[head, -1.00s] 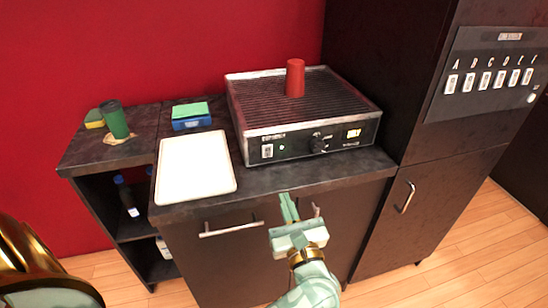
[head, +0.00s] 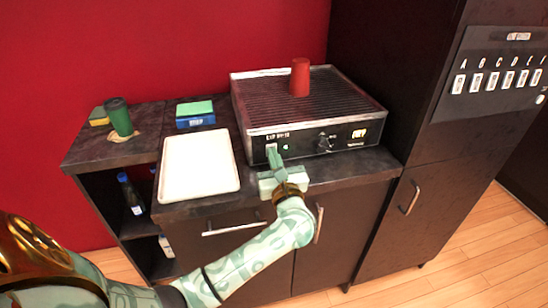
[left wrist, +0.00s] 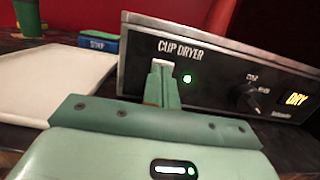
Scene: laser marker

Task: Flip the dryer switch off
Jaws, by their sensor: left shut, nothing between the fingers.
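The cup dryer (head: 310,110) is a dark box with a ribbed top and a front panel; its front also shows in the left wrist view (left wrist: 215,75). Its white switch (left wrist: 163,64) sits on the left of the panel, under the words CUP DRYER. A green light (left wrist: 187,78) beside it is lit, and a yellow DRY display (left wrist: 296,98) glows at the right. My left gripper (head: 272,150) is shut and empty, its fingertips (left wrist: 160,72) right in front of the switch and covering its lower part. I cannot tell whether they touch. My right gripper is not in view.
A red cup (head: 300,77) stands on the dryer. A dark cabinet with a switch panel (head: 495,75) stands at right.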

